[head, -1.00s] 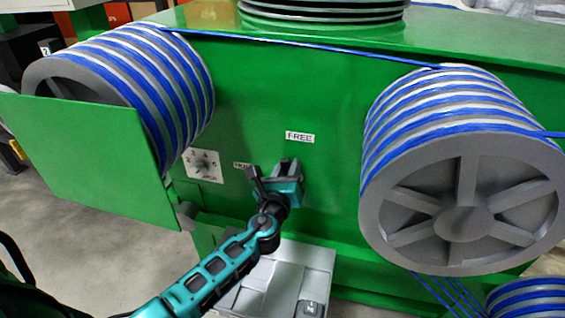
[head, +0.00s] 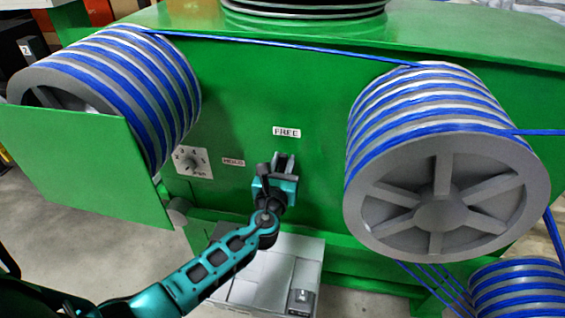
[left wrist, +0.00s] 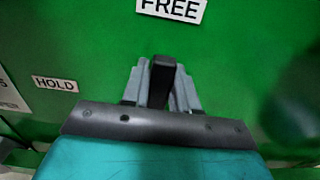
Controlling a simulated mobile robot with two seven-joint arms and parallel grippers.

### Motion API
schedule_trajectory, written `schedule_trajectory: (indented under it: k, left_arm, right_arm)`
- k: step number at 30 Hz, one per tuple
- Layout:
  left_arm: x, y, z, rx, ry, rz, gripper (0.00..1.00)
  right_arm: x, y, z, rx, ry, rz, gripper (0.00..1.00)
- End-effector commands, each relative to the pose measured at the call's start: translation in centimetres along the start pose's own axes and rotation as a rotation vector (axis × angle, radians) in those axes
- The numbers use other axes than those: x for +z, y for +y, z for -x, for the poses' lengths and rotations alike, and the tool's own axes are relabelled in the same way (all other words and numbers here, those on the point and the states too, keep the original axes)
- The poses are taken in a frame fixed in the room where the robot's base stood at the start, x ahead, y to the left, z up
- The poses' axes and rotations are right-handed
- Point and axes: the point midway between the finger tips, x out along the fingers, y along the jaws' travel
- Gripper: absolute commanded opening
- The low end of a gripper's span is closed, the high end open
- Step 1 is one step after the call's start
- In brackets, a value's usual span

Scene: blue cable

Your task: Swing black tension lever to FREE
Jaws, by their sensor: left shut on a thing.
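My left gripper (head: 284,162) is in front of the green machine panel, just below the white FREE label (head: 286,132) and right of the HOLD label (head: 233,162). In the left wrist view its grey fingers stand on both sides of the black tension lever (left wrist: 161,78), shut on it. The lever's tip points up, a little below the FREE label, which also shows there (left wrist: 172,9). The HOLD label is at the left of that view (left wrist: 55,84). The lever's lower part and pivot are hidden behind my gripper. My right gripper is out of view.
A large cable drum (head: 440,203) juts out right of the lever. Another drum (head: 150,85) and a green plate (head: 85,160) are at the left. A numbered dial (head: 191,162) sits left of HOLD. A blue cable (head: 290,46) runs above. A grey box (head: 265,275) is below.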

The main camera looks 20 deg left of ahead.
Motion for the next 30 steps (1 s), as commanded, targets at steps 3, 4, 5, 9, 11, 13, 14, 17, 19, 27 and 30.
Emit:
schedule_trajectory:
  k: [3, 4, 5, 9, 11, 13, 14, 17, 19, 27, 30]
  left_arm:
    - [0.5, 0.1, -0.2, 0.001, -0.010, -0.008, 0.00]
    - [0.5, 0.1, -0.2, 0.001, -0.010, -0.008, 0.30]
    - [0.5, 0.1, -0.2, 0.001, -0.010, -0.008, 0.33]
    - [0.3, 0.0, -0.1, 0.000, -0.007, -0.006, 0.46]
    - [0.2, 0.0, -0.1, 0.000, -0.006, -0.005, 0.49]
    - [0.2, 0.0, -0.1, 0.000, -0.004, -0.004, 0.49]
    - [0.2, 0.0, -0.1, 0.000, -0.004, -0.004, 0.49]
    - [0.1, 0.0, 0.0, -0.001, -0.003, -0.003, 0.49]
    - [0.1, 0.0, 0.3, -0.001, -0.002, -0.003, 0.49]
    - [0.0, 0.0, 4.8, -0.002, 0.001, -0.003, 0.49]
    - [0.0, 0.0, 7.1, -0.002, 0.000, -0.004, 0.49]
  right_arm:
    - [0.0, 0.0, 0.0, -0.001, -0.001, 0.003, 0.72]
    - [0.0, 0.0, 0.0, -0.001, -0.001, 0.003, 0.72]
    - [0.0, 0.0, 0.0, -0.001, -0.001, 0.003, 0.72]
    - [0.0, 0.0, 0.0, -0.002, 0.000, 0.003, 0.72]
    - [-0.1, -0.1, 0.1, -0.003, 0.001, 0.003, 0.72]
    - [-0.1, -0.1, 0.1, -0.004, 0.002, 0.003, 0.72]
    - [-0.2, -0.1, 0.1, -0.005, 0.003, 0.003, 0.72]
    - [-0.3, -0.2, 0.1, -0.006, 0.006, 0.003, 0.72]
    - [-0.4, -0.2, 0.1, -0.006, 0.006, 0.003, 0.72]
    - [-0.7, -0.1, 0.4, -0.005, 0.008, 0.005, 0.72]
    - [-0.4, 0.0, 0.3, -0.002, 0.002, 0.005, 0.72]
